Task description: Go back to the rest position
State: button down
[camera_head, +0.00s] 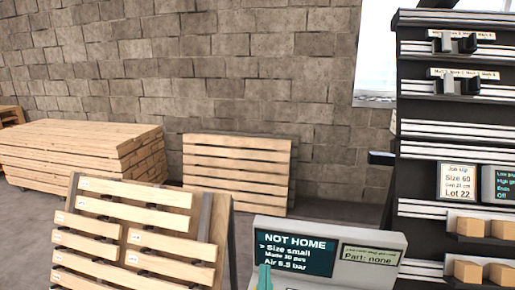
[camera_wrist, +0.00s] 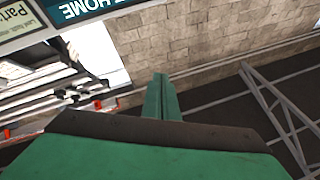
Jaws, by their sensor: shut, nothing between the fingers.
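The tip of my green gripper (camera_head: 263,277) shows at the bottom edge of the head view, in front of the lower left of a grey panel. In the wrist view its two green fingers (camera_wrist: 162,97) are shut together with nothing between them. The panel's dark green screen (camera_head: 296,256) reads "NOT HOME", "Size small" and "Air 5.5 bar". A label beside it (camera_head: 369,257) reads "Part: none". The rest of my arm is out of the head view.
A slatted wooden rack (camera_head: 135,236) stands left of the panel. Stacked pallets (camera_head: 80,150) and an upright pallet (camera_head: 237,172) are by the block wall. A dark shelf unit (camera_head: 450,130) with small boxes is at right. Grey frame bars (camera_wrist: 280,110) show in the wrist view.

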jog(key=s+a+f+m+g+h, duration=0.1)
jog(key=s+a+f+g, duration=0.1)
jog(key=s+f, duration=0.65)
jog(key=s+a+f+m+g+h, duration=0.1)
jog(key=s+a+f+g, duration=0.1)
jog(key=s+f, duration=0.7)
jog(key=s+d+f+n+g+y, duration=0.1)
jog(key=s+f+n, duration=0.2)
jog(key=s, duration=0.6)
jog(key=s+d+f+n+g+y, duration=0.1)
jog(key=s+f+n+g, duration=0.1)
jog(key=s, duration=0.7)
notch_tip(320, 180, down, 3)
jog(key=shift+s+d+r+n+y, duration=0.1)
jog(key=shift+s+d+n+y, duration=0.1)
jog(key=shift+n+y, duration=0.3)
jog(key=shift+a, duration=0.1)
jog(key=shift+w, duration=0.25)
jog(key=shift+s, duration=0.15)
